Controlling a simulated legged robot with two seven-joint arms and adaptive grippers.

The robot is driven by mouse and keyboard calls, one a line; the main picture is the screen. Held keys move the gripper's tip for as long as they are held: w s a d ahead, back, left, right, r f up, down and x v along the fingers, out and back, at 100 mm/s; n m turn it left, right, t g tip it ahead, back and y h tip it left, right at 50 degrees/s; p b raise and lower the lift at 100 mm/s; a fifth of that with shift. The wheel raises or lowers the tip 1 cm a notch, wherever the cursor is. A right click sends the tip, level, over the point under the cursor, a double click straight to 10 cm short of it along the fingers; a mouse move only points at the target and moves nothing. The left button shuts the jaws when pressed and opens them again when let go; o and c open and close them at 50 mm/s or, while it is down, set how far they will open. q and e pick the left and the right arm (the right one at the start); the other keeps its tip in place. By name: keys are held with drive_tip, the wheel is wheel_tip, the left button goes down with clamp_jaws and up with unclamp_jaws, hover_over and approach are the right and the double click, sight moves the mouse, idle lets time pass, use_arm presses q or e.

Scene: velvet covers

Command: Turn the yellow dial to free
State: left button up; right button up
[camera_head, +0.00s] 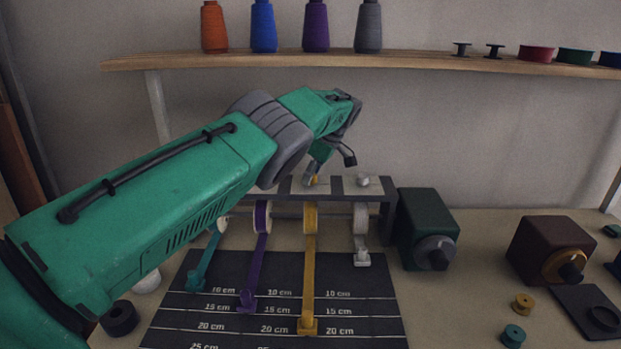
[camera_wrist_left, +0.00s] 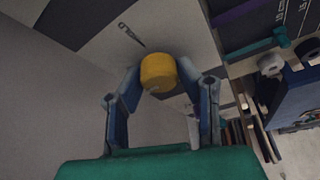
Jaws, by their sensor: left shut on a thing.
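The yellow dial (camera_head: 313,180) sits on top of the grey ribbon rack (camera_head: 376,195), partly hidden by my fingers. It shows as a round yellow knob (camera_wrist_left: 158,72) in the left wrist view. My left gripper (camera_head: 328,162) reaches down over the rack with its fingers on both sides of the dial, shut on it. In the left wrist view the blue fingers (camera_wrist_left: 162,88) flank the knob. A small dark mark (camera_wrist_left: 131,35) lies on the pale panel beyond the dial. Which setting the dial points to cannot be read. The yellow ribbon (camera_head: 309,280) hangs below, its end near the 20 cm line.
A white dial (camera_head: 363,181) stands right of the yellow one. Purple (camera_head: 262,250), teal (camera_head: 207,262) and white (camera_head: 360,245) ribbons run over the dark measuring mat (camera_head: 375,325). A green box (camera_head: 425,214) and brown box (camera_head: 548,238) stand right. A spool shelf (camera_head: 400,61) is above.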

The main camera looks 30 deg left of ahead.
use_arm(q)
drive_tip(key=shift+w+d+r, duration=0.1)
drive_tip(key=shift+w+r, duration=0.1)
drive_tip(key=o, duration=1.1)
drive_tip(key=shift+f, duration=0.1)
drive_tip(key=shift+o, duration=0.2)
drive_tip(key=shift+w+f, duration=0.1)
drive_tip(key=shift+w, duration=0.05)
